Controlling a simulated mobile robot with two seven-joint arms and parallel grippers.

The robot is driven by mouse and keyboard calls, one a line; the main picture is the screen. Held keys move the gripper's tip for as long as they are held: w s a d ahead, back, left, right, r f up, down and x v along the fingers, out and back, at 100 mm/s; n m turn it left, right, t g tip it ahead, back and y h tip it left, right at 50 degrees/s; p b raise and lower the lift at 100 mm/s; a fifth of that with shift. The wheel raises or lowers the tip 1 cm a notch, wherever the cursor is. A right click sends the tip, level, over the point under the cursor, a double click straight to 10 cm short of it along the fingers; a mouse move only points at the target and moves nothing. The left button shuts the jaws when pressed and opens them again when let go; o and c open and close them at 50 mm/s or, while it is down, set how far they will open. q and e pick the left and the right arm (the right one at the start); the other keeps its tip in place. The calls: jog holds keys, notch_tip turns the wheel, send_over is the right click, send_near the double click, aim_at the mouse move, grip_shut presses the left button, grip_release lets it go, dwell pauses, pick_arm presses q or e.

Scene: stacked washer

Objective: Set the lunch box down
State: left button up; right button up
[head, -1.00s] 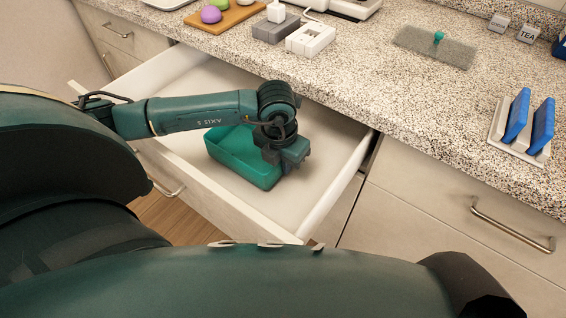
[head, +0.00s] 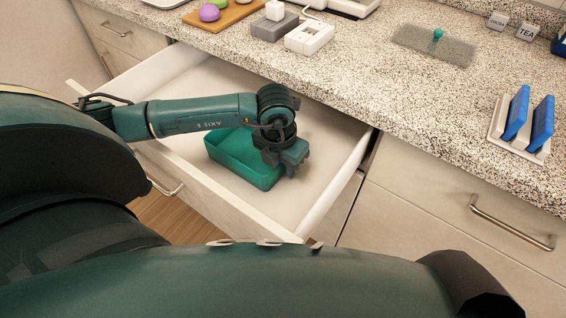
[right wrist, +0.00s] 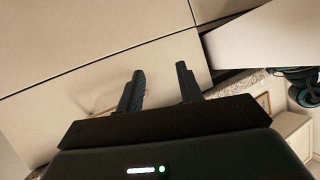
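A teal lunch box (head: 240,158), open at the top, is inside the pulled-out white drawer (head: 318,200) in the head view. My left gripper (head: 290,166) is at the box's right end, pointing down. The wrist and gripper body cover that end, so I cannot see whether the fingers are closed on the box wall. I also cannot tell if the box rests fully on the drawer floor. My right gripper (right wrist: 160,88) shows in the right wrist view with its two dark fingers apart and nothing between them, in front of beige cabinet fronts.
The speckled counter (head: 400,90) lies behind the drawer. It holds a wooden board (head: 225,18), a white block (head: 309,38), a grey mat (head: 435,45) and a rack with blue pieces (head: 520,130). The drawer floor right of the box is bare.

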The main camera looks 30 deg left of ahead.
pick_arm(q)
jog(key=r, duration=0.7)
jog(key=s+r, duration=0.1)
jog(key=r, duration=0.3)
jog(key=shift+s+r+p, duration=0.1)
jog(key=shift+p, duration=0.2)
jog(key=shift+s+r, duration=0.1)
jog(key=shift+r, duration=0.45)
pick_arm(e)
jog(key=shift+w+a+f, duration=0.1)
jog(key=shift+a+f, duration=0.05)
jog(key=shift+a, duration=0.05)
